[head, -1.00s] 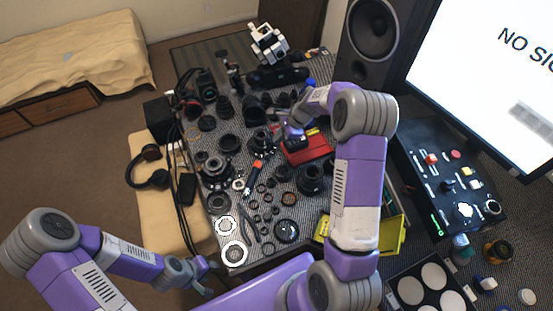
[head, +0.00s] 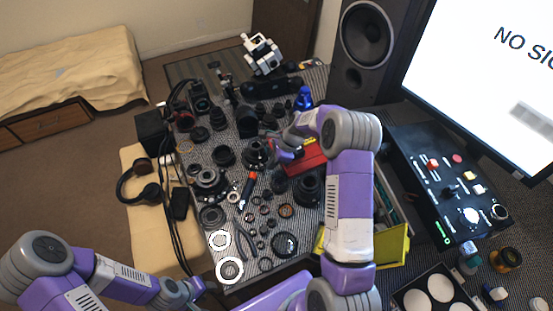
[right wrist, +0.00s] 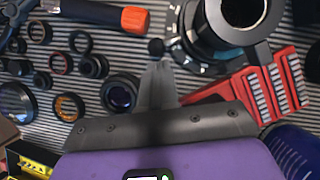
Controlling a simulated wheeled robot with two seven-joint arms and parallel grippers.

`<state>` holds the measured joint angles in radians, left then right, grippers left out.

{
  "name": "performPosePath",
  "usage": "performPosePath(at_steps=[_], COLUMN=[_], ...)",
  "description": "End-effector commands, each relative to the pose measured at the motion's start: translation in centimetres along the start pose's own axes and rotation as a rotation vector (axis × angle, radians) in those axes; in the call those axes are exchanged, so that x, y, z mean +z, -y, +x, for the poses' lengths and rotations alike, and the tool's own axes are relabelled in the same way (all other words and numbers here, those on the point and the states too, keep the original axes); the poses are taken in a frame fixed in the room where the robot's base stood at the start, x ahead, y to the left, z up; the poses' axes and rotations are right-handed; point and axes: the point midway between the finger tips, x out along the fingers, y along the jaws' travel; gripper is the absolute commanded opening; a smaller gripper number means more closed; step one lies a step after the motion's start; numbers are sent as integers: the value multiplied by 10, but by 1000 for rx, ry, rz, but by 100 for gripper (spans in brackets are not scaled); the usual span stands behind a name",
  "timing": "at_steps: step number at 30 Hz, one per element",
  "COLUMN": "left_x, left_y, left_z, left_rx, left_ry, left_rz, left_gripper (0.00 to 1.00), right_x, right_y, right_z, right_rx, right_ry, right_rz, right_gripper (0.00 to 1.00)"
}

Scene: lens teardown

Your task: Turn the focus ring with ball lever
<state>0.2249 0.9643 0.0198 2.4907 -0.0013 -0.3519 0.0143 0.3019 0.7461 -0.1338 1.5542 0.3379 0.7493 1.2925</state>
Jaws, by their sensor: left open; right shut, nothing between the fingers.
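The lens assembly with the focus ring (head: 257,152) stands in the middle of the mat. In the right wrist view it is a dark open barrel (right wrist: 222,38) at the top. A small black ball lever (right wrist: 156,46) juts from its left side. My right gripper (right wrist: 158,66) is shut and empty, its fingertips just below the ball in that view; I cannot tell whether they touch it. In the head view my right gripper (head: 276,153) is beside the assembly, partly hidden by my arm. My left gripper (head: 194,293) is open and empty, low left, off the mat.
A red tool holder (right wrist: 259,90) lies close to the right of the lens, and an orange-tipped handle (right wrist: 134,18) to its left. Several loose rings and lenses (right wrist: 119,93) cover the mat nearby. A blue bottle (head: 303,98) stands behind my right arm.

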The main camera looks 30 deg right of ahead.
Motion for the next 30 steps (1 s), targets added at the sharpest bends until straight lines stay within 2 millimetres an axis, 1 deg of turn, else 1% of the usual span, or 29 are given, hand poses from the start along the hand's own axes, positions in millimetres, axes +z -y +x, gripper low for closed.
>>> performPosePath(at_steps=[3,14,19,25,30], left_x=[0,0,1,1,2], left_y=[0,-1,-6,-11,-13], left_z=[1,-2,-16,-29,-35], left_rx=[0,0,0,0,0], left_ry=[0,0,0,0,0], left_rz=[0,0,0,0,0], left_gripper=[43,43,43,43,43], right_x=[0,3,15,28,36], right_y=[0,-2,-9,-14,-16], right_z=[3,3,5,13,19], right_rx=[0,-8,-67,-151,-166], right_ry=[0,1,1,0,-1], right_rz=[0,19,140,309,336], right_gripper=[0,0,0,0,0])
